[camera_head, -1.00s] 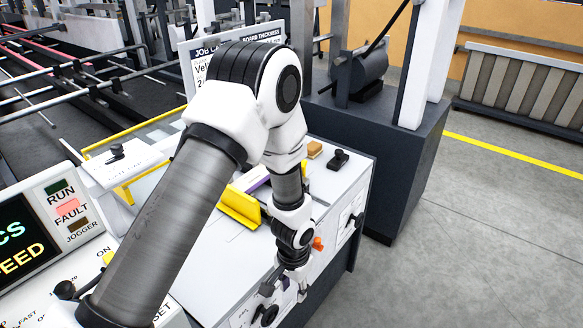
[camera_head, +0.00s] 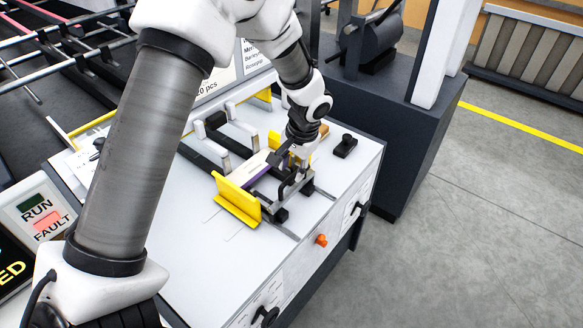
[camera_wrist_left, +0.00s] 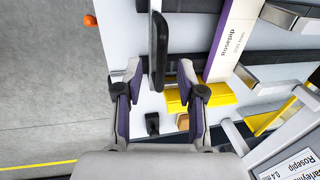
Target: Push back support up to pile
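The pile is a flat white and purple carton stack (camera_head: 257,168), labelled Rosepip, lying on the machine's white top; it also shows in the wrist view (camera_wrist_left: 232,38). A metal bracket with black ends (camera_head: 294,188) stands at its near right end and appears to be the back support. In the wrist view a black upright bar (camera_wrist_left: 158,45) of it shows between my fingers. My left gripper (camera_head: 288,160) points down there; its fingers (camera_wrist_left: 158,85) are spread either side of the bar with gaps visible. Whether a finger touches it is unclear. My right gripper is out of view.
A yellow angled guide (camera_head: 236,200) stands left of the pile. A small black block (camera_head: 345,146) sits on the top at right. An orange knob (camera_head: 321,240) is on the machine's side. The control panel (camera_head: 38,225) is at left. Floor at right is clear.

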